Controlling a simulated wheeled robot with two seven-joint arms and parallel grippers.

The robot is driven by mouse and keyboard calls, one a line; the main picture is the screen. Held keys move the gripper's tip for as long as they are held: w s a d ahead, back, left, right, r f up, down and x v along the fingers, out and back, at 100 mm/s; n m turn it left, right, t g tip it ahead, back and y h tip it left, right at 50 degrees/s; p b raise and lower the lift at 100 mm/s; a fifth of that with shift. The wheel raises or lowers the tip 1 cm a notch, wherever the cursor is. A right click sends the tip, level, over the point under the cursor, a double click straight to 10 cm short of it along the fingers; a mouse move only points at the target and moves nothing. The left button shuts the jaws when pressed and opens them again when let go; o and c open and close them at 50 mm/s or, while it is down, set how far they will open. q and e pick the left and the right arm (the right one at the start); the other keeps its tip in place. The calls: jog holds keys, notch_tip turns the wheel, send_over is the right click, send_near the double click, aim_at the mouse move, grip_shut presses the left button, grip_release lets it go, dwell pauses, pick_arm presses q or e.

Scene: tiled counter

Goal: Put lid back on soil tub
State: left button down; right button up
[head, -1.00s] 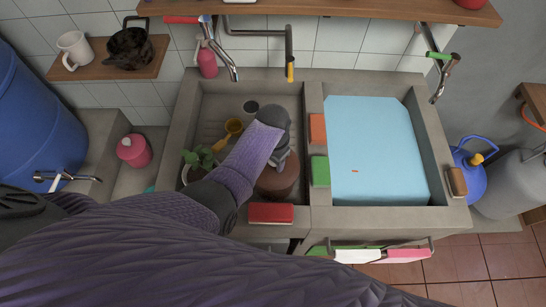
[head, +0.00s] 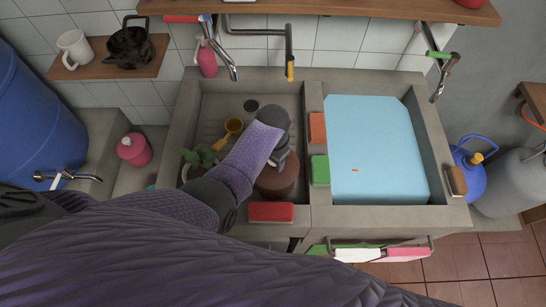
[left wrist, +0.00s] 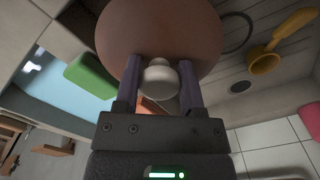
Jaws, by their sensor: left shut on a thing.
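My left gripper (head: 281,158) is over the left sink basin, pointing down at a round brown thing (head: 277,183). In the left wrist view my left gripper (left wrist: 160,92) has its two fingers on either side of a pale round knob (left wrist: 160,70), shut on it. The knob sits on a broad reddish-brown disc, the lid (left wrist: 158,28). My gripper and forearm cover much of the brown thing in the head view. I cannot tell whether the lid rests on the tub or is held just above it. My right gripper is not in view.
A yellow scoop (head: 234,126), a dark round drain (head: 251,106) and a green plant (head: 199,157) are in the left basin. A red block (head: 271,212) is on its front rim. Green (head: 320,170) and orange (head: 317,128) sponges lie on the divider beside the blue-filled right basin (head: 375,150).

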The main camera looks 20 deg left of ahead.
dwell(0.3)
pick_arm(q)
grip_release()
dwell(0.3)
notch_tip(320, 180, up, 3)
jog(key=p, duration=0.3)
jog(key=shift+r, duration=0.15)
notch_tip(320, 180, up, 4)
jog(key=p, duration=0.4)
jog(key=shift+p, duration=0.4)
grip_shut()
